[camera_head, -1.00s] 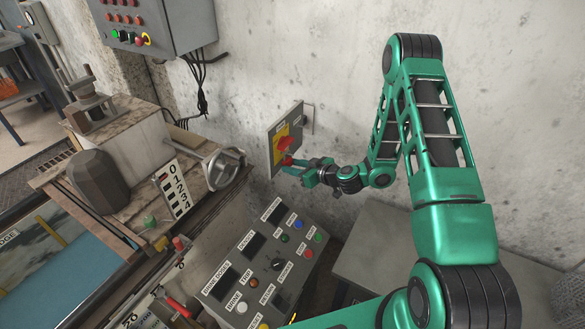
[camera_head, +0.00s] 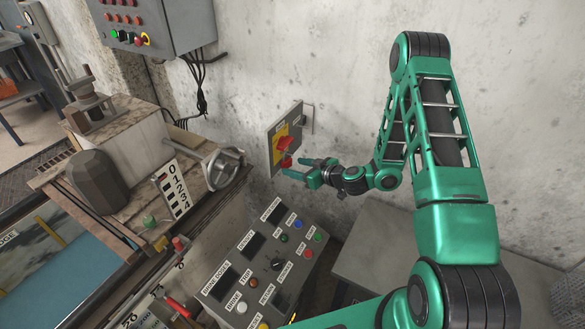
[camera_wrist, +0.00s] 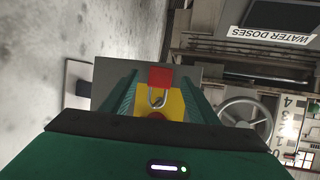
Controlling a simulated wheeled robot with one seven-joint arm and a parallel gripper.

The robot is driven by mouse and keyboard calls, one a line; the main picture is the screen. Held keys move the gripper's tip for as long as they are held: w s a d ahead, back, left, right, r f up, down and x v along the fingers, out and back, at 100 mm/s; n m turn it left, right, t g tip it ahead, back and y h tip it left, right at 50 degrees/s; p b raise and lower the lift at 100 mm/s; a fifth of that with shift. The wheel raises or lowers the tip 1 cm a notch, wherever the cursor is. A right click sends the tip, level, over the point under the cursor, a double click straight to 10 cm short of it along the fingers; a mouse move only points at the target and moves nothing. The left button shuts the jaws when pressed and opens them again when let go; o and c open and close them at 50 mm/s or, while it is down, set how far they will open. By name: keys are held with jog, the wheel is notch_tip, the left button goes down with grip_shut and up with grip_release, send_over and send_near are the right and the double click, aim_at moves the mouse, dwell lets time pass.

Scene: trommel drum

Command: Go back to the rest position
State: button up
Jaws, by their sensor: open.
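My green arm reaches in from the right in the head view. My gripper (camera_head: 304,171) is open and empty, a little to the right of a wall-mounted switch box. The box has a yellow plate (camera_head: 279,141) with a red handle (camera_head: 285,143) and a smaller red part (camera_head: 286,160) below it. In the wrist view the red part (camera_wrist: 159,78) and a metal padlock shackle (camera_wrist: 157,97) show between the two green fingers, in front of the yellow plate (camera_wrist: 175,104). The fingers look apart from the switch.
A sloped control panel (camera_head: 250,262) with buttons and labels stands below the gripper. A handwheel (camera_head: 222,168) and a numbered scale (camera_head: 172,190) are at left. A grey box (camera_head: 385,255) stands by the wall at right. A grey cabinet (camera_head: 165,22) hangs upper left.

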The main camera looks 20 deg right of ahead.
jog(key=s+d+r+m+g+h, duration=0.2)
jog(key=s+d+r+m+g, duration=0.2)
jog(key=s, duration=1.1)
jog(key=s+d+r+m+g+h, duration=0.2)
jog(key=s+d+r, duration=0.6)
jog(key=s+r, duration=0.5)
jog(key=s+d+r+m+g+h, duration=0.2)
jog(key=s+d+r+m+g, duration=0.3)
jog(key=s+r, duration=0.4)
jog(key=s+d+m, duration=0.1)
jog(key=s, duration=0.6)
jog(key=shift+s+r+g, duration=0.2)
jog(key=shift+s+g, duration=0.1)
jog(key=shift+w+f+h, duration=0.25)
jog(key=shift+w+h, duration=0.05)
jog(key=shift+w, duration=0.3)
